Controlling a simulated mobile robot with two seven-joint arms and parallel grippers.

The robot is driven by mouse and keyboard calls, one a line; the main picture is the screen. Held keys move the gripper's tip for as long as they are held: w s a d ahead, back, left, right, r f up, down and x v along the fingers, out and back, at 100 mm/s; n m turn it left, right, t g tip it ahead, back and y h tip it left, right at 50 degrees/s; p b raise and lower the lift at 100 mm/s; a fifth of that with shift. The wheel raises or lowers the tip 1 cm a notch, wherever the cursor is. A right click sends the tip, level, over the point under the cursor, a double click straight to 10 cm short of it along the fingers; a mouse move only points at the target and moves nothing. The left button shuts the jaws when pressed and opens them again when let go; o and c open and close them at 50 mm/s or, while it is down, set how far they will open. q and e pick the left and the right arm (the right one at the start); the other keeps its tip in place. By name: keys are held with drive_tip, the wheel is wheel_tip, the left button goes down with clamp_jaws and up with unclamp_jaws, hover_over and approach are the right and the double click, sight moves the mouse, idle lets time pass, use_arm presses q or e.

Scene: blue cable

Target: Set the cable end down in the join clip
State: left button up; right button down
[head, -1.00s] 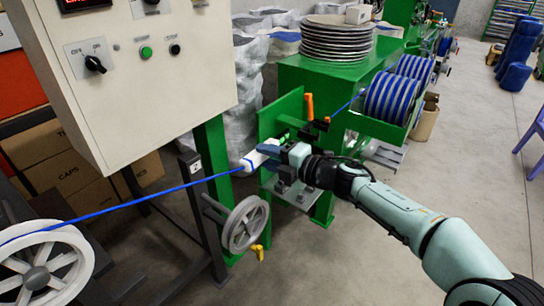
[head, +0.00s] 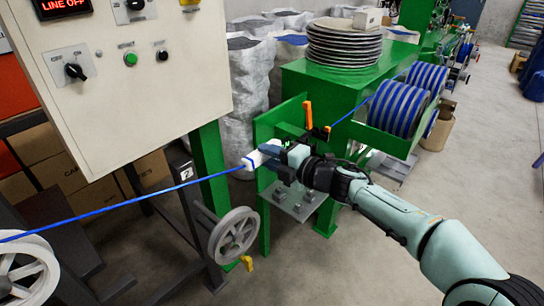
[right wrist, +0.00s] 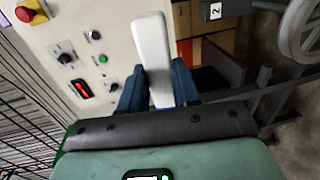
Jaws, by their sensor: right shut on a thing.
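My right gripper (head: 272,152) is shut on a white, elongated piece (head: 254,160) in front of the green upright plate. In the right wrist view the white piece (right wrist: 152,45) stands out between the two blue fingers (right wrist: 186,84), with a little blue at its base. A blue cable (head: 120,204) runs from the left edge up to the white piece; its very end is hidden by the piece and fingers. A small dark fitting (head: 322,132) beside an orange lever (head: 308,114) sits behind the gripper; I cannot tell whether it is the join clip. My left gripper is out of view.
A white control cabinet (head: 120,90) stands at left. A grey handwheel (head: 234,236) and white spoked wheel (head: 20,278) are below. A second blue cable runs from striped reels (head: 398,108) toward the lever. Grey bolted plate (head: 296,202) lies under the gripper.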

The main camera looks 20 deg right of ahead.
drive_tip(key=shift+a+r, duration=0.1)
drive_tip(key=shift+a, duration=0.3)
drive_tip(key=shift+w+a, duration=0.15)
drive_tip(key=shift+w, duration=0.25)
drive_tip(key=shift+w+a+p, duration=0.2)
drive_tip(key=shift+w+p, duration=0.1)
drive_tip(key=shift+w, duration=0.15)
use_arm(q)
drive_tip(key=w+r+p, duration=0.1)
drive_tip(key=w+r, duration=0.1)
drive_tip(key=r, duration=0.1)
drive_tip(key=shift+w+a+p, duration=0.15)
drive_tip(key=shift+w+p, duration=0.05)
drive_tip(key=shift+p, duration=0.15)
use_arm(e)
drive_tip(key=w+d+f, duration=0.8)
drive_tip(key=d+f, duration=0.5)
drive_tip(key=shift+d+f, duration=0.3)
drive_tip(key=shift+w+a, duration=0.1)
